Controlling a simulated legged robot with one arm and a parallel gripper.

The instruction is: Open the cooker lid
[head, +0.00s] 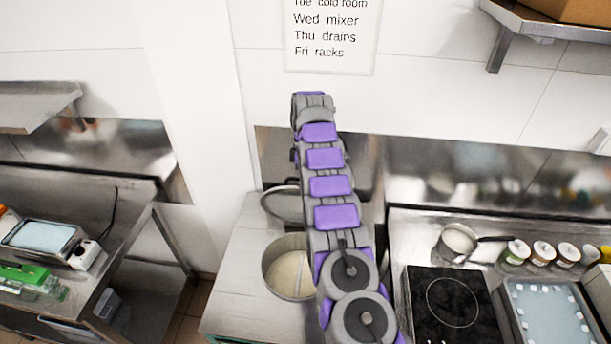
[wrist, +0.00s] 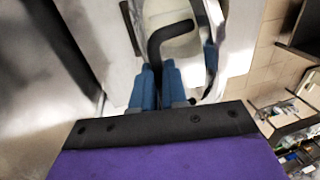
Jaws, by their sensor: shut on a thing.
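The cooker (head: 268,283) is a round metal pot on the counter at centre in the head view, partly behind my arm. Its top is uncovered and pale contents show inside. The lid (head: 268,204) stands raised behind the pot, tilted up, its right part hidden by my arm. In the wrist view, the blue fingers of my gripper (wrist: 158,88) are shut on a black curved handle (wrist: 168,34). My gripper is hidden behind the arm in the head view. Whether the lid touches the pot's rim cannot be told.
A black hob (head: 450,303), a small pan (head: 459,239) and several jars (head: 541,252) stand to the right. A steel table (head: 115,262) with a scale (head: 42,238) stands at left, across a floor gap. A wall shelf (head: 545,25) hangs at upper right.

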